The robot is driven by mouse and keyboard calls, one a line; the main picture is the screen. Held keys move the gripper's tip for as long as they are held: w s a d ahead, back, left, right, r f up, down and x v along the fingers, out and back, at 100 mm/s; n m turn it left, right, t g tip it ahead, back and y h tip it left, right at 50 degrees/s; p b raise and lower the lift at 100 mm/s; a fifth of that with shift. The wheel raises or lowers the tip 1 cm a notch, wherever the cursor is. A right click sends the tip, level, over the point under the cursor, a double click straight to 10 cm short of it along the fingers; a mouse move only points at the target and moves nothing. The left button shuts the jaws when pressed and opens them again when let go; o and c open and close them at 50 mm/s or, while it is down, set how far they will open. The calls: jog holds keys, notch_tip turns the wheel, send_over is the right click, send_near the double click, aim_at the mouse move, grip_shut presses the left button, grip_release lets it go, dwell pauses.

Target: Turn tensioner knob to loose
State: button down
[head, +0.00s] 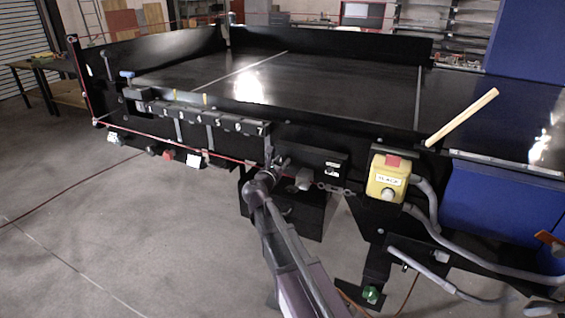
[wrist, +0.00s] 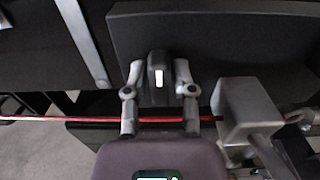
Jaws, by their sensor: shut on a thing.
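The tensioner knob (wrist: 158,72) is a dark knob with a short white mark, set against a black panel in the middle of the wrist view. The mark stands upright in that picture. My gripper (wrist: 160,80) is shut on the knob, one finger on each side. In the head view my gripper (head: 281,162) reaches the front of the black conveyor frame, just left of a small plate with labels (head: 332,168). The knob is hard to make out there behind my gripper, and the label text is too small to read.
A grey metal block (wrist: 245,108) with a chain sits close right of my gripper. A red cord (wrist: 60,118) runs across behind the fingers. A yellow switch box (head: 388,178) with a red top hangs further right. A numbered strip (head: 207,118) lies to the left.

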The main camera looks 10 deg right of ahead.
jog(key=c, duration=0.6)
grip_release()
jog(key=shift+s, duration=0.1)
jog(key=v, duration=1.2)
